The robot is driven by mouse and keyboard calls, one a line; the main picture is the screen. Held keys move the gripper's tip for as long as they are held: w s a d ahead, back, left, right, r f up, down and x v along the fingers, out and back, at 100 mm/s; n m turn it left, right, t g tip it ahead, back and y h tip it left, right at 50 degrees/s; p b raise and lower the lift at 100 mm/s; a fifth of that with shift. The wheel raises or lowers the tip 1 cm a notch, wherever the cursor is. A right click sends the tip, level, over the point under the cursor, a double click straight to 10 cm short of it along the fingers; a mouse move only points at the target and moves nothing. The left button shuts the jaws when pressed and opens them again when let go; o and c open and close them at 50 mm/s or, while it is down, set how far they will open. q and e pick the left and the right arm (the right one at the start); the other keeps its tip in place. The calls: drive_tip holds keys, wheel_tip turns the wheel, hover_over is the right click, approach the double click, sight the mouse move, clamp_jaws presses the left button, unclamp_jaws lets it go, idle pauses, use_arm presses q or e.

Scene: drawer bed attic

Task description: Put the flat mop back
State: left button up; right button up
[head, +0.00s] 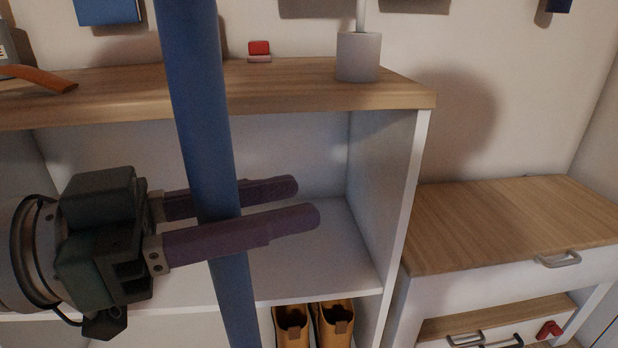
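A thick blue pole (200,120), apparently the handle of the flat mop, runs steeply from the top edge to the bottom edge, leaning slightly. Its mop head and both ends are out of view. My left gripper (305,201) comes in from the left with its dark purple fingers across the pole. One finger passes behind the pole and the other in front, so the pole sits between them, and the gripper looks shut on it. My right gripper is not in view.
A white shelf unit with a wooden top (300,88) stands behind the pole. On it are a whitish pot (358,57) and a red and pink block (259,50). Brown shoes (313,324) stand in its lower compartment. A lower wood-topped drawer cabinet (510,222) with a clear top is at right.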

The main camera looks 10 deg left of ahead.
use_arm(q)
drive_tip(key=o, duration=0.4)
drive_tip(key=v, duration=1.2)
drive_tip(key=s+d+f+n+g+y, duration=0.1)
drive_tip(key=s+d+f+g+y, duration=0.25)
drive_tip(key=f, duration=0.35)
drive_tip(key=s+d+f+n+g+y, duration=0.2)
drive_tip(key=s+f+g+y, duration=0.15)
drive_tip(key=s+f, duration=0.2)
drive_tip(key=s+a+f+n+t+y, duration=0.1)
drive_tip(key=a+f+n+y, duration=0.1)
drive_tip(key=a+n+y, duration=0.4)
drive_tip(key=shift+s+a+n+y, duration=0.2)
drive_tip(key=shift+a+n+y, duration=0.15)
drive_tip(key=shift+y, duration=0.65)
